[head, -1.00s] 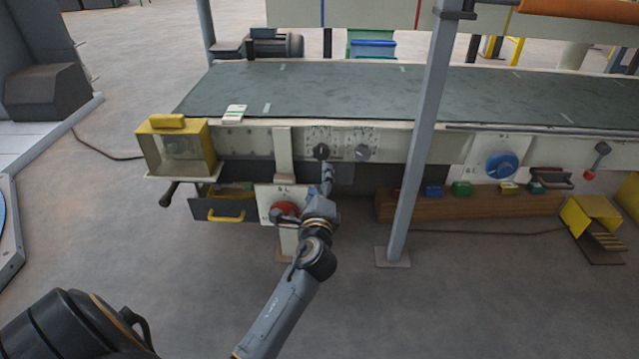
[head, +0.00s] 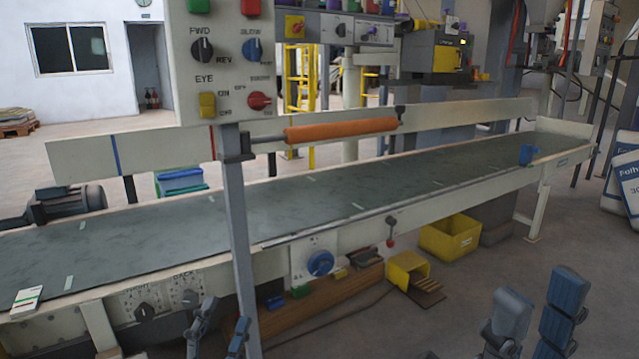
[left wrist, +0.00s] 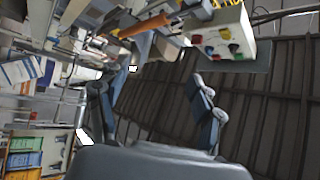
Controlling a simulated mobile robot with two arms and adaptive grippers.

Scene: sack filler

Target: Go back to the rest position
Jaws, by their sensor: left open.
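My left gripper (head: 226,314) shows at the bottom of the head view, left of centre, in front of the conveyor's near side. Its two grey fingers stand upright and apart, with nothing between them. In the left wrist view its fingers (left wrist: 148,88) are wide apart and empty. My right gripper (head: 538,292) shows at the bottom right of the head view. Its two blue-grey fingers stand apart over the floor, with nothing seen between them. Both arms behind the grippers are mostly out of frame.
A grey post (head: 237,215) carrying a control panel (head: 224,60) rises close by my left gripper. The long conveyor (head: 330,205) crosses the view. A blue knob (head: 320,263), a yellow step (head: 408,272) and a yellow bin (head: 450,238) are along its front. Floor at right is open.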

